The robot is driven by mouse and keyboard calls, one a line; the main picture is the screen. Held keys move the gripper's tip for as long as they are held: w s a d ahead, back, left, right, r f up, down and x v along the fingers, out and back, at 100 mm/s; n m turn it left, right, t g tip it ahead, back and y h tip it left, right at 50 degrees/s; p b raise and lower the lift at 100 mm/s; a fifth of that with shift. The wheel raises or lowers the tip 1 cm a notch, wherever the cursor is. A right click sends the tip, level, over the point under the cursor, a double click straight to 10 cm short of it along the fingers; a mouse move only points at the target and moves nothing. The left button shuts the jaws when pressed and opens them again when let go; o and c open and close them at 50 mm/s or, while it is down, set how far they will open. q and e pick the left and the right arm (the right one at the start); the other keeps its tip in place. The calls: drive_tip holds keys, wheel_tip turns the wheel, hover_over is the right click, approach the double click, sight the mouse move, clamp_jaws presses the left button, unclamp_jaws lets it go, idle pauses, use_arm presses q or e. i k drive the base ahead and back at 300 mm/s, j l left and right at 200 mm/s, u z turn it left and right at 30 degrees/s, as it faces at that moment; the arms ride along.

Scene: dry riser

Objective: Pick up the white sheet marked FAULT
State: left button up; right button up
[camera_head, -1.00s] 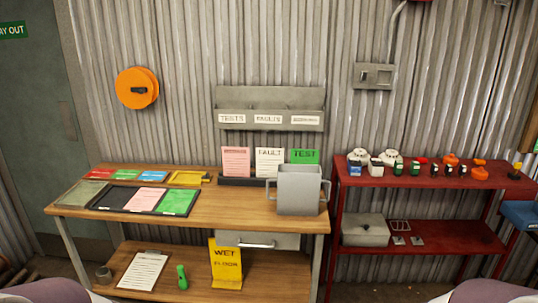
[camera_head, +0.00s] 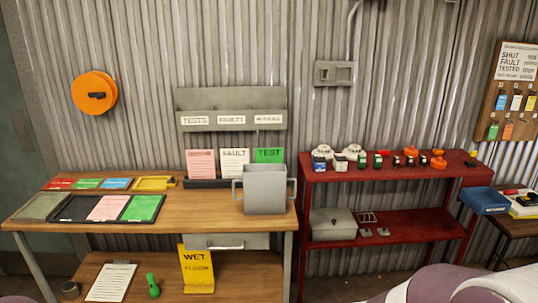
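The white sheet marked FAULT (camera_head: 234,163) stands upright in a dark holder (camera_head: 208,184) at the back of the wooden bench (camera_head: 170,212). A pink sheet (camera_head: 201,164) stands to its left and a green sheet marked TEST (camera_head: 269,156) to its right. A grey two-handled container (camera_head: 265,190) stands in front of the holder's right part, close to the FAULT sheet's lower right. Neither of my grippers shows; only a white and purple part of me enters at the bottom right.
A black tray (camera_head: 73,211) with pink and green sheets lies on the bench's left. A wall rack (camera_head: 232,97) hangs above the sheets. A red shelf (camera_head: 400,169) with detectors and small parts stands right. Bare bench top lies between tray and grey container.

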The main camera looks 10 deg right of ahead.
sight(233, 160)
drive_tip(key=i+l+u, duration=0.3)
drive_tip(key=i+l, duration=0.8)
drive_tip(key=i, duration=0.1)
